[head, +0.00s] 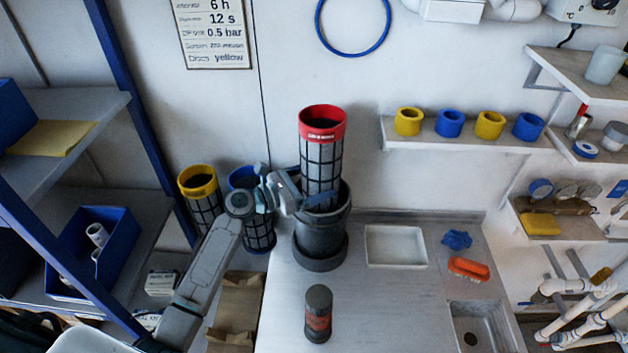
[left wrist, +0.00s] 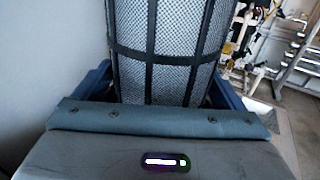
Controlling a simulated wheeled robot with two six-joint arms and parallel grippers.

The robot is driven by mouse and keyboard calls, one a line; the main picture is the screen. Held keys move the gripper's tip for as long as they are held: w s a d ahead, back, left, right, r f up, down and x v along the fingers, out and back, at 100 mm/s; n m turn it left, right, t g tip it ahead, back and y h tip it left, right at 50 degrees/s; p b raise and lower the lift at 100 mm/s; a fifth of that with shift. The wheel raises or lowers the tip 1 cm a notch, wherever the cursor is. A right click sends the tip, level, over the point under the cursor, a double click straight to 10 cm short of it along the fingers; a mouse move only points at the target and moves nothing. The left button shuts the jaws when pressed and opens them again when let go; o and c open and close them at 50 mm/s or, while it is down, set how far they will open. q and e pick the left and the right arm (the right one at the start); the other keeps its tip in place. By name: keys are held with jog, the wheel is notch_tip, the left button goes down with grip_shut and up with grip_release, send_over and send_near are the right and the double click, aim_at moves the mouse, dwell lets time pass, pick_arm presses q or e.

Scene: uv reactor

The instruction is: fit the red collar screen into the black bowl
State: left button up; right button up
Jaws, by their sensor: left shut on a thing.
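The red collar screen (head: 322,165) is a tall, dark mesh cylinder with a red ring on top, and it looks about upright. Its lower end goes out of sight at the mouth of the black bowl (head: 321,240); how deep it sits cannot be told. The bowl stands on the grey bench by the wall. My left gripper (head: 304,194) is shut on the screen's lower body, just above the bowl's rim. In the left wrist view the screen's mesh (left wrist: 168,70) stands between the blue fingers. My right gripper is not in view.
A yellow collar screen (head: 199,190) and a blue collar screen (head: 258,230) stand left of the bowl. A dark canister (head: 318,314) with a red label stands in front. A shelf (head: 470,141) holds several coloured rings.

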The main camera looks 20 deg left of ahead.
pick_arm(q)
jog(key=shift+f+b, duration=0.8)
jog(key=shift+f, duration=0.4)
jog(key=o, duration=0.9)
jog(key=shift+c, duration=0.2)
notch_tip(320, 180, up, 3)
jog(key=shift+r+b, duration=0.15)
jog(key=shift+b, duration=0.55)
jog(key=s+d+r+b, duration=0.1)
jog(key=s+d, duration=0.1)
jog(key=s, duration=0.5)
jog(key=s+d+r+b, duration=0.1)
jog(key=s+d, duration=0.2)
jog(key=s, duration=0.5)
jog(key=shift+s+b, duration=0.15)
jog(key=shift+b, duration=0.2)
